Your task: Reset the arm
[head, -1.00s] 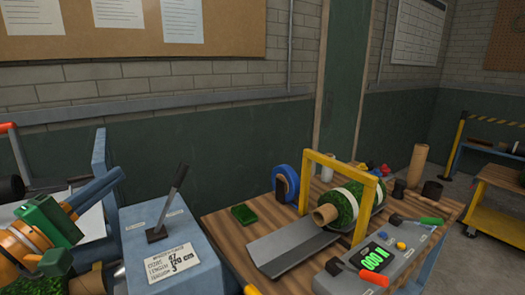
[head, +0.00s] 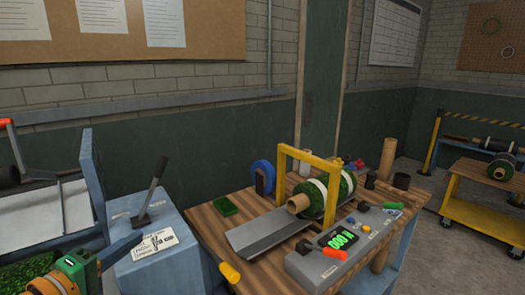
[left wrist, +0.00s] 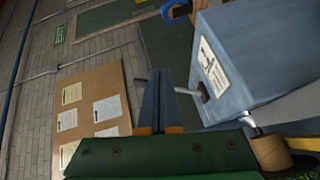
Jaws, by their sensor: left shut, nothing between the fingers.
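My left gripper (head: 120,248) is at the lower left of the head view, low in front of a blue box (head: 165,274) with a black-handled lever (head: 151,190). Its green and orange body is partly cut off by the frame edge. In the left wrist view, its two blue-grey fingers (left wrist: 159,78) lie together, shut and empty. The lever (left wrist: 203,92) and the labelled blue box (left wrist: 245,65) stand beyond them there. The lever partly passes behind the fingers. My right gripper is not in view.
A wooden bench (head: 208,214) to the right carries a yellow frame (head: 308,156), a turf roll (head: 330,200), a grey sloped plate (head: 262,232) and a grey readout unit (head: 308,268). A yellow knob (head: 230,272) stands near the bench's front.

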